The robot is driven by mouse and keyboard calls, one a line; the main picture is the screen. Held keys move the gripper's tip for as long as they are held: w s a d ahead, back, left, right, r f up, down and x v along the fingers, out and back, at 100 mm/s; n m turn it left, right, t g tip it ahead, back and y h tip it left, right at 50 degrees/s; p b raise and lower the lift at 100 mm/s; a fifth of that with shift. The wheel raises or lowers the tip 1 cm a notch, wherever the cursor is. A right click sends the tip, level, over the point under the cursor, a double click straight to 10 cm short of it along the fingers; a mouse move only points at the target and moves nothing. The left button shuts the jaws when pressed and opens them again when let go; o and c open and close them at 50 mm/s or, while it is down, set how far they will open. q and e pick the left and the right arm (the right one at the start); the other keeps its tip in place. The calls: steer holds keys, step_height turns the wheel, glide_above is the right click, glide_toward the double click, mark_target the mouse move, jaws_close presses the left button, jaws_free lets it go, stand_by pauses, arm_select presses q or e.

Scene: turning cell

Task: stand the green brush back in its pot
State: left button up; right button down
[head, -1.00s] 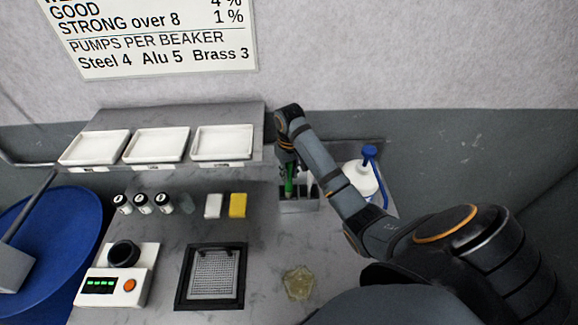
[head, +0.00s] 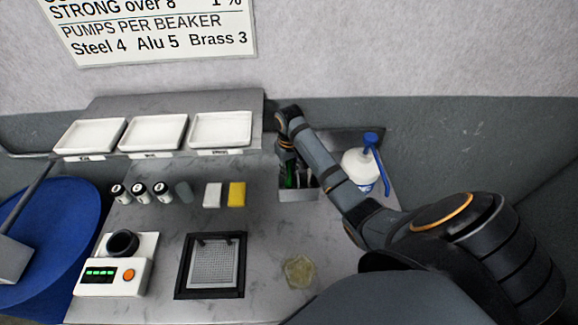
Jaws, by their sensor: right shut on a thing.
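The green brush (head: 291,176) is upright at the back right of the bench, partly hidden by my right arm. My right gripper (head: 288,158) is shut on its upper part. The pot (head: 298,195) is a grey open box just below, with other dark and light items in it. The brush's lower end is at or inside the pot's left part; I cannot tell whether it touches the bottom. My left gripper is not in view.
A white pump bottle (head: 361,167) with a blue top stands right of my right arm. A yellow block (head: 237,194) and a white block (head: 213,195) lie left of the pot. A clear beaker (head: 299,271) stands in front. White trays (head: 221,130) sit on a raised shelf.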

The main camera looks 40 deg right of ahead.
steer(key=c, duration=1.1)
jaws_free()
